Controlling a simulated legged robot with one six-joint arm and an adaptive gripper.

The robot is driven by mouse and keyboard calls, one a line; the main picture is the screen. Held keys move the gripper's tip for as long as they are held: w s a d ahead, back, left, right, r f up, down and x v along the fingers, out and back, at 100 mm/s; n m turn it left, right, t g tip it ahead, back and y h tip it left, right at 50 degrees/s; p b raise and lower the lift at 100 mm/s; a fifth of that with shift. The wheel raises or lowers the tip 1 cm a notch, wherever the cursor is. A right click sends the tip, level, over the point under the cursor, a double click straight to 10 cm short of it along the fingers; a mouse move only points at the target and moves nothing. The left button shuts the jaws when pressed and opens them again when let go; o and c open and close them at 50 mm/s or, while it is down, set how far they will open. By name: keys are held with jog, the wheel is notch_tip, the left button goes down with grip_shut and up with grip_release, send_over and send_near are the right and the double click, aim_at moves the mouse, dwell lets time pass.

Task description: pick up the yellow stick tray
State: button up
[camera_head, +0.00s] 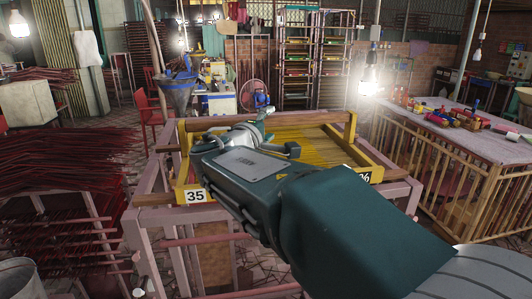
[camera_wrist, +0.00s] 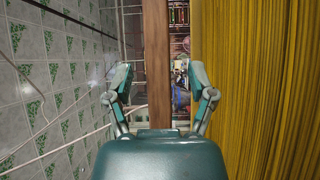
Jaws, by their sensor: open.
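The yellow stick tray (camera_head: 372,161) lies on a pinkish metal rack (camera_head: 240,220) in the middle of the head view. It has a yellow frame, rows of yellow sticks (camera_head: 310,138) and a white label reading 35 (camera_head: 195,196). My gripper (camera_wrist: 155,72) is open, with its fingers spread on either side of a brown wooden bar (camera_wrist: 157,40) in the wrist view. The yellow sticks (camera_wrist: 245,90) fill the right of that view. Contact with the bar cannot be told.
Dark red stick bundles (camera_head: 65,170) are stacked at the left. A table (camera_head: 480,135) with colourful items stands at the right. A red chair (camera_head: 160,108), a fan (camera_head: 254,95) and shelving (camera_head: 300,65) are behind.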

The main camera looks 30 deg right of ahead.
jog(key=shift+x, duration=1.2)
jog(key=shift+s+a, duration=0.1)
jog(key=shift+a, duration=0.4)
grip_shut()
jog(key=shift+d+r, duration=0.1)
jog(key=shift+d, duration=0.1)
jog(key=shift+d, duration=0.1)
